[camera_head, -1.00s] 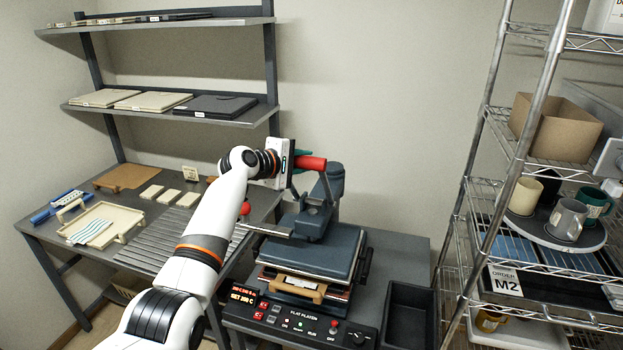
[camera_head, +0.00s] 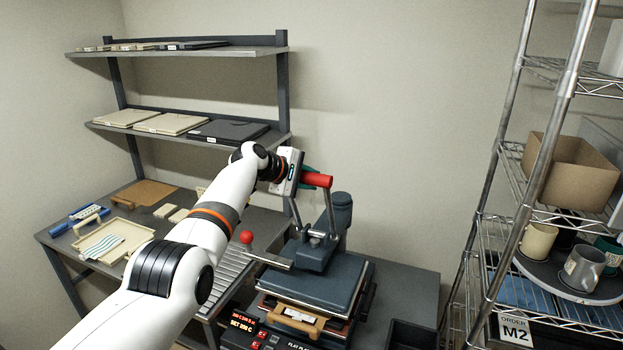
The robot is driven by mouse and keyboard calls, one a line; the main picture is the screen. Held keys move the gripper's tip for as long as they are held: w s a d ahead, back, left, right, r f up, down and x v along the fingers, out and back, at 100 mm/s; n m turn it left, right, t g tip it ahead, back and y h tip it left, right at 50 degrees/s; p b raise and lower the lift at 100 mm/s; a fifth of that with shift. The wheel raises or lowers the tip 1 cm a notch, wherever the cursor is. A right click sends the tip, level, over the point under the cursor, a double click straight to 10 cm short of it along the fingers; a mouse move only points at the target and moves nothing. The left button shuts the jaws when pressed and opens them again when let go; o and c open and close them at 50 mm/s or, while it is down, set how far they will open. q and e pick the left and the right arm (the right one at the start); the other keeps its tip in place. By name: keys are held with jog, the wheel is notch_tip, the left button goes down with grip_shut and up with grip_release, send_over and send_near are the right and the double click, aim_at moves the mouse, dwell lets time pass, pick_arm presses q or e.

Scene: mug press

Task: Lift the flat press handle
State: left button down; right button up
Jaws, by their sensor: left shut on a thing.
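The flat press (camera_head: 318,281) stands on the table with its dark blue upper platen low over the lower part. Its handle has a red grip (camera_head: 317,180) at the top of a metal arm (camera_head: 329,210) that stands steeply upright. My left gripper (camera_head: 302,176) reaches in from the left and is shut on the red grip; its fingers are partly hidden behind the gripper body. A pale piece in a wooden holder (camera_head: 297,318) shows at the press's front. My right gripper is not in view.
A lever with a red ball (camera_head: 246,237) sticks out left of the press. A wire rack (camera_head: 511,230) with mugs and a cardboard box (camera_head: 567,170) stands at the right. A dark bin (camera_head: 411,334) sits right of the press. Shelves (camera_head: 190,128) hang at the back left.

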pick_arm(q)
jog(key=shift+s+d+f, duration=0.1)
jog(key=shift+s+f, duration=0.05)
jog(key=shift+f, duration=0.45)
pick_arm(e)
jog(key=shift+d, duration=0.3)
pick_arm(q)
jog(key=c, duration=1.1)
grip_release()
jog(key=shift+w, duration=0.2)
jog(key=shift+r, duration=0.15)
jog(key=shift+r, duration=0.15)
jog(key=shift+v, duration=0.75)
jog(key=shift+s+a+r, duration=0.3)
jog(key=shift+s+a, duration=0.1)
jog(key=shift+a, duration=0.1)
jog(key=b+v, duration=0.3)
jog(key=v, duration=0.6)
jog(key=shift+f, duration=0.1)
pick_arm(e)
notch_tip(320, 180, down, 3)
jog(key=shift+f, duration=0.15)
